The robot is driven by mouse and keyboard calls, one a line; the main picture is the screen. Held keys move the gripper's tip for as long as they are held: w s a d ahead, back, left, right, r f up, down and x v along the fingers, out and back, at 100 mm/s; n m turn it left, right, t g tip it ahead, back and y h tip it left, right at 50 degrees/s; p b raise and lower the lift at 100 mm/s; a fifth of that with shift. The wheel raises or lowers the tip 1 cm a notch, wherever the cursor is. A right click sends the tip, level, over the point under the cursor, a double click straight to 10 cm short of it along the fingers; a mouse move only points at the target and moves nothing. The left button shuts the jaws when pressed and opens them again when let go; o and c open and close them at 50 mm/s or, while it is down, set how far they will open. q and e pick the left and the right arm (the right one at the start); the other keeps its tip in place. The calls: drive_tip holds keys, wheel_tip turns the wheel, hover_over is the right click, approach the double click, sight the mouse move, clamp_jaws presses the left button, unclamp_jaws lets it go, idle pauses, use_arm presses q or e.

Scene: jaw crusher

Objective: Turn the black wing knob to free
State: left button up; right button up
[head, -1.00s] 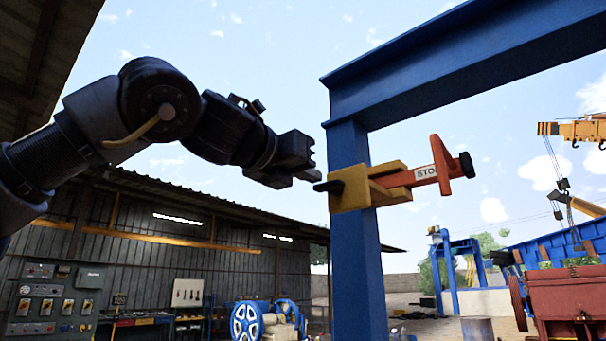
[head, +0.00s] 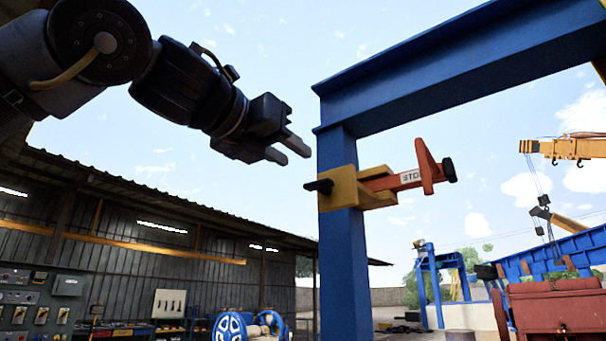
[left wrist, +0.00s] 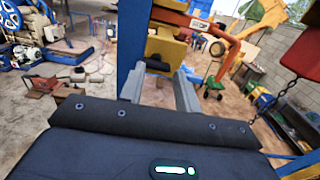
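The black wing knob (head: 318,185) sticks out to the left of a yellow bracket (head: 345,188) on the blue post. An orange bar marked "STO", the rest unreadable, runs from the bracket to the right. My left gripper (head: 294,152) is up and left of the knob, its two fingers apart with nothing held. In the left wrist view, the knob (left wrist: 157,66) shows between the lines of the open fingers (left wrist: 159,72), against the yellow bracket (left wrist: 166,47). I see a gap to the knob in the head view. My right gripper is not in view.
The blue post (head: 342,270) and overhead beam (head: 450,70) stand right of my gripper. A control panel (head: 35,300) and a shed are at the lower left. A red machine (head: 555,308) and yellow crane (head: 570,148) are farther right. The air left of the post is open.

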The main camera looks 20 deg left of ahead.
use_arm(q)
drive_tip(key=shift+v, duration=1.5)
drive_tip(key=shift+a, duration=0.15)
drive_tip(key=shift+w, duration=0.1)
